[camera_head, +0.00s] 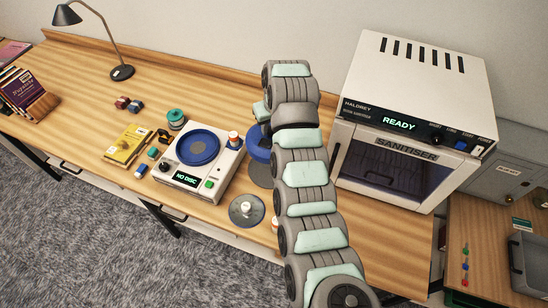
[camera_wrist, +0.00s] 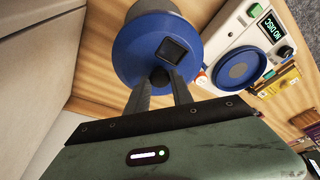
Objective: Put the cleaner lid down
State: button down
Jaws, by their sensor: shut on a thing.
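The blue round lid (camera_wrist: 128,52), which I take to be the cleaner lid, has a dark square piece on its top. In the wrist view my gripper (camera_wrist: 160,80) is shut on the lid's dark knob. In the head view the lid (camera_head: 257,150) is partly hidden behind my arm, just right of the white machine (camera_head: 226,171) reading "NO DISC". A grey round part shows below the lid; I cannot tell whether they touch. The machine has a bare blue round platter (camera_head: 197,147) on top; it also shows in the wrist view (camera_wrist: 237,70).
A grey disc with a white knob (camera_head: 247,210) lies near the table's front edge. An orange-and-white bottle (camera_head: 233,140) stands at the machine's right corner. The sanitiser (camera_head: 410,120) stands right of my arm. A yellow box (camera_head: 128,144) and small items lie left of the machine.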

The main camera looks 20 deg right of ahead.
jog(key=shift+f+p, duration=0.35)
jog(key=shift+f, duration=7)
jog(key=shift+f, duration=0.1)
jog(key=c, duration=1.1)
grip_release()
